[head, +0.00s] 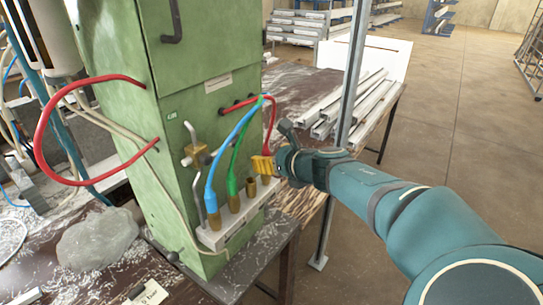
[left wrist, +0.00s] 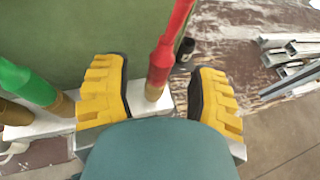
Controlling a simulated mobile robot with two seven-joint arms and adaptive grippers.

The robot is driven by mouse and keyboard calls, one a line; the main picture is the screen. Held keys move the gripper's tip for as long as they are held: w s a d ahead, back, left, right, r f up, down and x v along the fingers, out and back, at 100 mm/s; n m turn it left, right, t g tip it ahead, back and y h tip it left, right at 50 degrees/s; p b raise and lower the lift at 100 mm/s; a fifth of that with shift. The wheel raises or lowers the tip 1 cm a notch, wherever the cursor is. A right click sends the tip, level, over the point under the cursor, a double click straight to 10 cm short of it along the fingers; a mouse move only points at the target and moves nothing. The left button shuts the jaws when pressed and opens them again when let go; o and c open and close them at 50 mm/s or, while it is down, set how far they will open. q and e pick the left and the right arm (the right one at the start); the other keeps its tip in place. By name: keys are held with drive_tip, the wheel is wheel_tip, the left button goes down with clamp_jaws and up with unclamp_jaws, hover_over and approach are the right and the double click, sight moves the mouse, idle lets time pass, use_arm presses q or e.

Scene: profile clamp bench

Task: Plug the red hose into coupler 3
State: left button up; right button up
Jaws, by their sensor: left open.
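The red hose (head: 270,118) runs down to the far right end of a white block (head: 213,238). In the left wrist view the red hose (left wrist: 167,55) ends in a brass fitting on the block. My left gripper (head: 263,165) is open around it, with a yellow finger on each side and gaps between (left wrist: 155,92). The blue hose (head: 212,180) and green hose (head: 233,165) go into brass fittings further left. A bare brass coupler (head: 251,187), third from the left, has no hose; my finger seems to hide it in the wrist view. My right gripper is not in view.
A green cabinet (head: 185,90) stands right behind the block, with a brass valve (head: 195,155) and a looped red hose (head: 40,130) on it. A metal post (head: 345,100) rises close to my arm.

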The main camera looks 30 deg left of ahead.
sight(257, 140)
use_arm(q)
drive_tip(key=shift+x, duration=1.55)
drive_tip(key=shift+d, duration=0.1)
clamp_jaws()
drive_tip(key=c, duration=0.7)
unclamp_jaws()
clamp_jaws()
drive_tip(key=shift+r+p, duration=0.75)
drive_tip(key=shift+p, duration=0.05)
drive_tip(key=shift+r+p, duration=0.35)
drive_tip(key=shift+r+p, duration=1.05)
